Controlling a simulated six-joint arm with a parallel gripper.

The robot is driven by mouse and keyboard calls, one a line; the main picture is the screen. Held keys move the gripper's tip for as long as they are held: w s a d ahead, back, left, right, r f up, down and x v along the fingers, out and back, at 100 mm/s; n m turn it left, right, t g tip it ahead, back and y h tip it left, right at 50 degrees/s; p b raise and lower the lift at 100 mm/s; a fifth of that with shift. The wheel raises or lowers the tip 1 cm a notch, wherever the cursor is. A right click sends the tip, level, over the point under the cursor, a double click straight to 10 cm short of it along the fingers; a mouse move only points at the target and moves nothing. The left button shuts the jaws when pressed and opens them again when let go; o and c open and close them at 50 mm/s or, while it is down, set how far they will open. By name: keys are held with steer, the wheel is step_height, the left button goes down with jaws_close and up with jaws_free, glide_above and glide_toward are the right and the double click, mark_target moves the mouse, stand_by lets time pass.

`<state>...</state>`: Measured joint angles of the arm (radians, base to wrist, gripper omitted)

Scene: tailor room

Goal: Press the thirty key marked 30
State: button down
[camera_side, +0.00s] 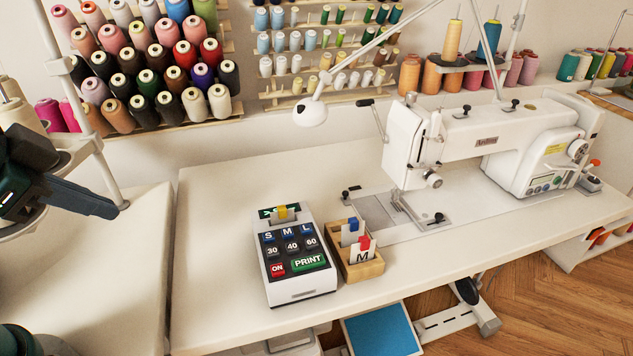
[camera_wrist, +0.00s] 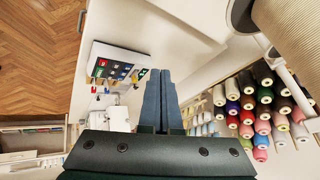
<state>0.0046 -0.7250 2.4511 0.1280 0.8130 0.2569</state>
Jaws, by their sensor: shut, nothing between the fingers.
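The thirty key (camera_side: 272,251), marked 30, is a dark key at the left of the number row on the white label device (camera_side: 297,291). Keys 40 and 60 sit to its right, S, M and L keys above it, and a red ON key and a green PRINT key below. My gripper (camera_side: 122,207) is at the left edge of the side view, well left of the device and apart from it. In the wrist view my gripper (camera_wrist: 160,73) shows its two fingers together, shut and empty. The device (camera_wrist: 112,72) also appears there, left of the fingertips, too small to read.
A wooden box (camera_side: 364,269) with tabbed cards stands right of the device. A white sewing machine (camera_side: 485,145) is behind on the right. A lamp (camera_side: 310,112) hangs over the table's back. Thread racks line the wall. The white table (camera_side: 215,230) left of the device is clear.

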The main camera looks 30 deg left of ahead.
steer(key=w+a+r+m+t+y, duration=0.1)
steer(key=w+r+m, duration=0.1)
steer(key=w+m, duration=0.4)
steer(key=m+t+h, duration=0.1)
steer(key=m+h, duration=0.1)
steer(key=m, duration=1.6)
glide_above(273, 252)
steer(key=s, duration=0.1)
step_height(273, 252, down, 6)
steer(key=shift+f+h, duration=0.1)
steer(key=shift+h, duration=0.2)
steer(key=shift+f, duration=4.4)
steer(key=shift+f, duration=0.2)
steer(key=shift+f, duration=0.2)
